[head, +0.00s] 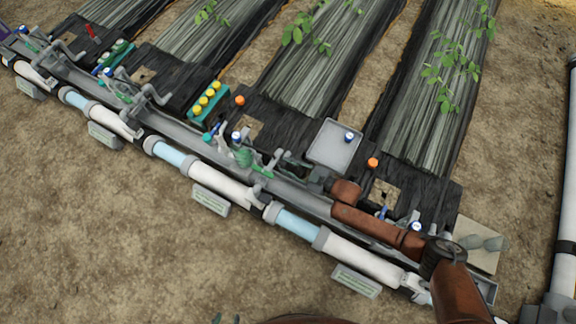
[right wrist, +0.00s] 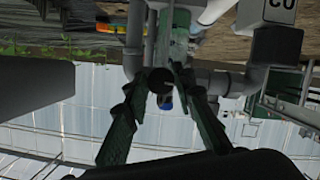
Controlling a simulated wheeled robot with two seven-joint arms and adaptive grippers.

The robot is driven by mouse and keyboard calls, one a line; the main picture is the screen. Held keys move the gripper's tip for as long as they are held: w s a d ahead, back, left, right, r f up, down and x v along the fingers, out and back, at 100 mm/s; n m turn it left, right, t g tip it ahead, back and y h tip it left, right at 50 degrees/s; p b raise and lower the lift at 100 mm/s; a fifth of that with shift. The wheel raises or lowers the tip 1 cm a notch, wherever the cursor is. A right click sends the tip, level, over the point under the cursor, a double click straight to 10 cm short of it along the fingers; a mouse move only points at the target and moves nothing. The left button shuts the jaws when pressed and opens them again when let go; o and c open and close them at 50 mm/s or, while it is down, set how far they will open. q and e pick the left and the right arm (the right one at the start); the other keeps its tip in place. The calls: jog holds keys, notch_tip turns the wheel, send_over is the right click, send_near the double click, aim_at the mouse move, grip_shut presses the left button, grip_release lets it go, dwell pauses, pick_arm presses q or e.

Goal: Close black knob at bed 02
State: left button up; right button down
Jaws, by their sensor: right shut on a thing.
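My right gripper (head: 290,164) reaches in from the lower right, low over the grey pipe run, near the green valve parts (head: 243,156). In the right wrist view its two dark green fingers (right wrist: 163,82) close in on a small dark round knob (right wrist: 160,80) on the pipework. The gripper is shut on this knob. In the head view the knob is hidden or too small to make out.
A grey tray (head: 322,150) holds a blue-topped item (head: 349,137) behind the gripper. A green rack with yellow caps (head: 208,100) stands farther left. White pipes with clear blue sections (head: 298,223) and label plates (head: 210,200) run along the front. Bare soil lies in front.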

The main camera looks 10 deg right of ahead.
jog(key=shift+f, duration=0.1)
jog(key=c, duration=1.6)
grip_release()
jog(key=shift+d, duration=0.1)
jog(key=v, duration=1.2)
